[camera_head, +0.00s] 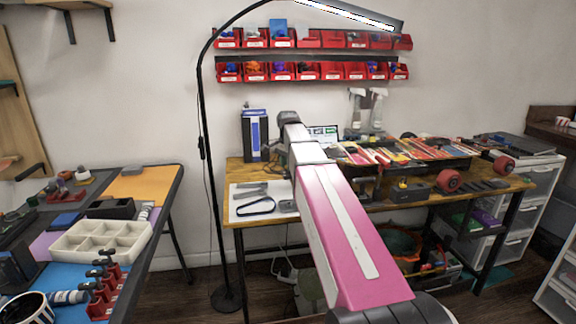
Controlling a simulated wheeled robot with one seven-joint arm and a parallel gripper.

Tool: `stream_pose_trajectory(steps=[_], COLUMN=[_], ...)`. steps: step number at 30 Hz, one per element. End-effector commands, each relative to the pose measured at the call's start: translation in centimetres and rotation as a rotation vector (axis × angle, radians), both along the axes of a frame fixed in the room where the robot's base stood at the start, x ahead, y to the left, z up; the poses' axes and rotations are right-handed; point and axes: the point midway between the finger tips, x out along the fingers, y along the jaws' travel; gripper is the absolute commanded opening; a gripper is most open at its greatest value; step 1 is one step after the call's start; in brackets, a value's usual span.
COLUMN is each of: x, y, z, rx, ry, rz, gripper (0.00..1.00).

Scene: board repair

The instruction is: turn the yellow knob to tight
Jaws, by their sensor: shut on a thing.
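A small yellow spot (403,181) shows on a dark block (411,191) on the wooden workbench, right of my arm. It may be the yellow knob, but it is too small to tell its shape or setting. My pink and white arm reaches up over the front of the bench and covers part of it. My gripper cannot be made out; the arm appears to hide it, along with whatever is at its fingers.
The wooden workbench (465,190) holds a blue and white box (255,136), spray bottles (376,110) and red rollers (448,180). A black lamp pole (207,170) stands left of it. A side table (170,185) carries a divided tray (100,241). Floor shows between the tables.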

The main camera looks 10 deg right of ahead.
Motion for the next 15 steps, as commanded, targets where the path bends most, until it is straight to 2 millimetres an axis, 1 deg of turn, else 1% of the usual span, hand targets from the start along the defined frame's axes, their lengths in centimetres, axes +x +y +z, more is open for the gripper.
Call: stream_pose_trajectory(steps=[6,15], x=[0.01,0.01], y=[0.01,0.0], z=[0.02,0.03], rx=[0.0,0.0], ry=[0.0,0.0], rz=[0.063,0.079], gripper=[0.05,0.05])
